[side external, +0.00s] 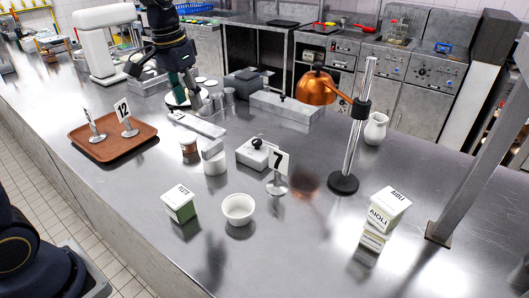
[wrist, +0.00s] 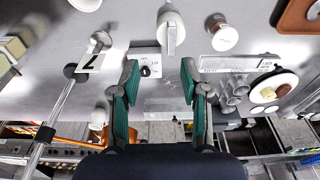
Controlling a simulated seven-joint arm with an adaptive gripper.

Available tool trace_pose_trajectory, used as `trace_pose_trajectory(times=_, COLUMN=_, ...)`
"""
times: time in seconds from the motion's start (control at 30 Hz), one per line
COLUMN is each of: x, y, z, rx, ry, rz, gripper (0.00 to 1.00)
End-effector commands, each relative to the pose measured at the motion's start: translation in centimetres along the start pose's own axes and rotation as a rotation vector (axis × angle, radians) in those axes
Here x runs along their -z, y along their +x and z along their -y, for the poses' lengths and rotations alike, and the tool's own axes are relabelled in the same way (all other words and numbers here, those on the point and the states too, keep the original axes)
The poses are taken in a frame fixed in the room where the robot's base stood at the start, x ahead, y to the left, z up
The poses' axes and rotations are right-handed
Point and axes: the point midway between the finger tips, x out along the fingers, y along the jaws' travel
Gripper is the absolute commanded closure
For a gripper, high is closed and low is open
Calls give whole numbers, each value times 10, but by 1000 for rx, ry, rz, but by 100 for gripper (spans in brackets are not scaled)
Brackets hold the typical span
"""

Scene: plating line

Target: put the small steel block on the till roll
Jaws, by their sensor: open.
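The small steel block (side external: 212,149) rests on top of the white till roll (side external: 215,166) in the side view, looking a little tilted. In the wrist view the block (wrist: 170,38) shows as a pale grey bar over the till roll (wrist: 167,10), near the top of the picture. My gripper (wrist: 159,72) is open, with green pads apart and nothing held between them. In the side view my gripper (side external: 188,100) hangs behind the block and to its left, clear of it. Its fingertips partly blend with the things behind.
A knobbed box (side external: 256,153) and number 7 stand (side external: 278,168) stand to the right of the roll. A brown-banded cup (side external: 189,147) and long flat steel piece (side external: 197,124) are close by left. A white bowl (side external: 238,210) is in front.

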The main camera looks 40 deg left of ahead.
Motion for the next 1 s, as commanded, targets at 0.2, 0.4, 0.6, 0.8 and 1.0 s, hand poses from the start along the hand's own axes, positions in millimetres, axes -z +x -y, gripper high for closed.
trace_pose_trajectory(times=0.2, x=-108, y=-43, z=-26, rx=-1, ry=4, rz=-190, gripper=55)
trace_pose_trajectory(times=0.4, x=-178, y=-32, z=-36, rx=-3, ry=5, rz=-309, gripper=55)
trace_pose_trajectory(times=0.6, x=-200, y=-22, z=-39, rx=-4, ry=5, rz=-350, gripper=55)
trace_pose_trajectory(times=0.8, x=-200, y=-21, z=-39, rx=-4, ry=5, rz=-349, gripper=55)
trace_pose_trajectory(times=1.0, x=-200, y=-22, z=-39, rx=-4, ry=5, rz=-349, gripper=55)
